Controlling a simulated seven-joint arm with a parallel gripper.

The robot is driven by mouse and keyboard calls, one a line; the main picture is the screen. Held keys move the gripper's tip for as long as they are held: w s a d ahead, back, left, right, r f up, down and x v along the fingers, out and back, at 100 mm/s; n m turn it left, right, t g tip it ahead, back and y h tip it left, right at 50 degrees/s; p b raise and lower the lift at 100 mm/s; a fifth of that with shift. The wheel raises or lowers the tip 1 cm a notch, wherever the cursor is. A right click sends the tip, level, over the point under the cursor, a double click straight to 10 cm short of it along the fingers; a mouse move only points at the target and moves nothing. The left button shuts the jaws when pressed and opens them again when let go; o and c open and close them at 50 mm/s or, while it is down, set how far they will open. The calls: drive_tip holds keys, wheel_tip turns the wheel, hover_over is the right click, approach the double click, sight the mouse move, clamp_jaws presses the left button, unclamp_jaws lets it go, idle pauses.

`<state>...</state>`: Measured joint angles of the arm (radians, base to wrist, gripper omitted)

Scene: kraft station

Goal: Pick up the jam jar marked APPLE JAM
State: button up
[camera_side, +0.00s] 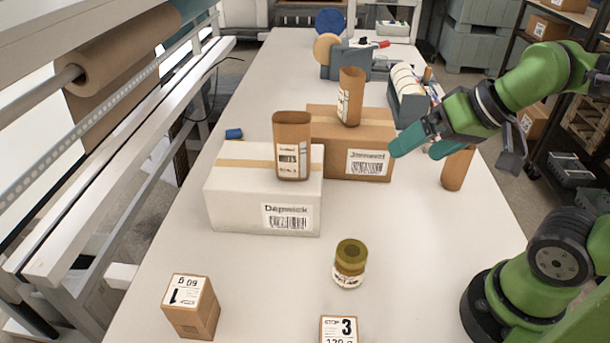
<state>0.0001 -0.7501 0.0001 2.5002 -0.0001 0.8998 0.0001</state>
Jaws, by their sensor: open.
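A small jar (349,263) with an olive-gold lid and a white label stands upright on the table in the front middle. The label's print is too small to read, so I cannot tell if it says APPLE JAM. My gripper (408,152) is open with teal fingers, in the air to the upper right of the jar, in front of the brown carton's right end. Nothing shows between its fingers.
A white box (240,205) and a brown carton (372,133) stand behind the jar, with brown pouches (292,130) on top. Another brown pouch (457,170) stands below my gripper. Small cartons (190,312) stand at the front.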

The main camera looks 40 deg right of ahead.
drive_tip(key=m+g+h, duration=0.2)
drive_tip(key=m+g, duration=0.5)
drive_tip(key=m, duration=2.8)
approach(349, 252)
wheel_tip(349, 252, down, 10)
drive_tip(key=shift+w+r, duration=0.1)
drive_tip(key=shift+d+f, duration=0.2)
drive_tip(key=shift+f, duration=1.15)
drive_tip(key=shift+d+f, duration=0.15)
drive_tip(key=shift+f, duration=1.25)
